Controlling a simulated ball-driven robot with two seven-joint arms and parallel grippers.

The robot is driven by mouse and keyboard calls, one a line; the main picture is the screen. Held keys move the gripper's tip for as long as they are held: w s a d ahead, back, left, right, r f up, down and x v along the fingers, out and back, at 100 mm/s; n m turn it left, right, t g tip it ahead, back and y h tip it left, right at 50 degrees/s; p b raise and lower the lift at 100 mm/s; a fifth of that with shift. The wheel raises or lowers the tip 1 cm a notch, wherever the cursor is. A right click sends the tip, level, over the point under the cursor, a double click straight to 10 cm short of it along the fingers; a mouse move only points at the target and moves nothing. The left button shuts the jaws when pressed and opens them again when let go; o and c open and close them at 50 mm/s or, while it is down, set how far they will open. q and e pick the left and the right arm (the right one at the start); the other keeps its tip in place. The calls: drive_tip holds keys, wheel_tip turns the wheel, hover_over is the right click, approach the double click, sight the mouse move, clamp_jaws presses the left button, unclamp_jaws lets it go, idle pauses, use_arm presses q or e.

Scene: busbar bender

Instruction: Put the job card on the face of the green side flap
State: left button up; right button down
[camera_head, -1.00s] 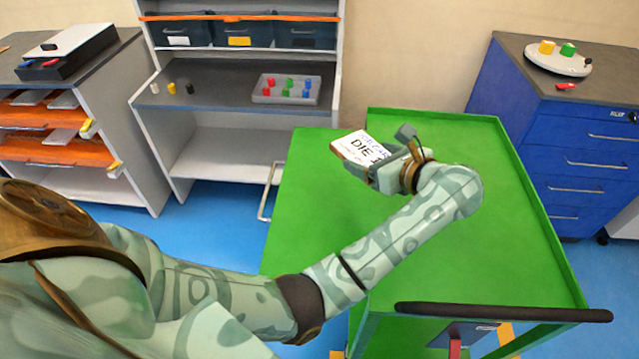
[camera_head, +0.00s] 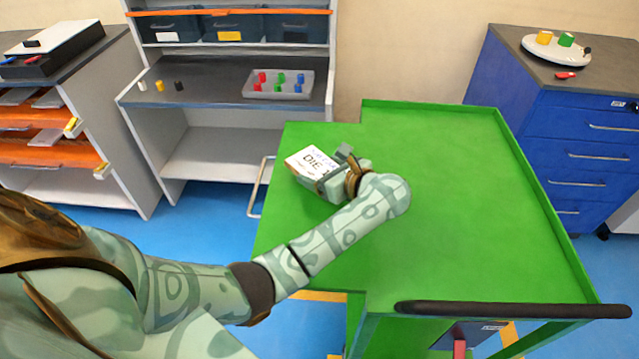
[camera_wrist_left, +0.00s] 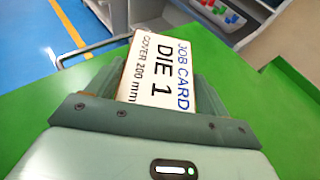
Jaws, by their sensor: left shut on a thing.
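The job card (camera_head: 308,160) is a white card printed "JOB CARD", "DIE 1" and "COVER 200 mm"; the print is plain in the left wrist view (camera_wrist_left: 165,75). My left gripper (camera_head: 325,178) is shut on the card, with a finger on each side of it in the wrist view. The green side flap (camera_head: 293,215) is the left part of the green cart top, level with the main top (camera_head: 450,200). The card is over the flap's far part. I cannot tell whether it touches the flap. My right gripper is not in view.
A dark handle bar (camera_head: 515,310) runs along the cart's near edge. Raised green rims edge the main top. A shelf unit (camera_head: 225,90) with a grey tray (camera_head: 278,92) stands behind. A blue drawer cabinet (camera_head: 560,130) stands at the right.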

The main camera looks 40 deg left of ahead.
use_arm(q)
drive_tip(key=shift+s+a+f, duration=0.15)
drive_tip(key=shift+f, duration=0.1)
drive_tip(key=f, duration=0.1)
drive_tip(key=f+b, duration=0.1)
drive_tip(key=f, duration=0.2)
drive_tip(key=shift+s+a, duration=0.15)
drive_tip(key=shift+a, duration=0.1)
drive_tip(key=shift+r, duration=0.15)
drive_tip(key=o, duration=1)
drive_tip(key=shift+d+r, duration=0.1)
drive_tip(key=shift+r, duration=0.05)
drive_tip(key=p+v, duration=0.2)
drive_tip(key=v, duration=0.9)
drive_tip(key=shift+s+d, duration=0.2)
drive_tip(key=shift+d, duration=0.2)
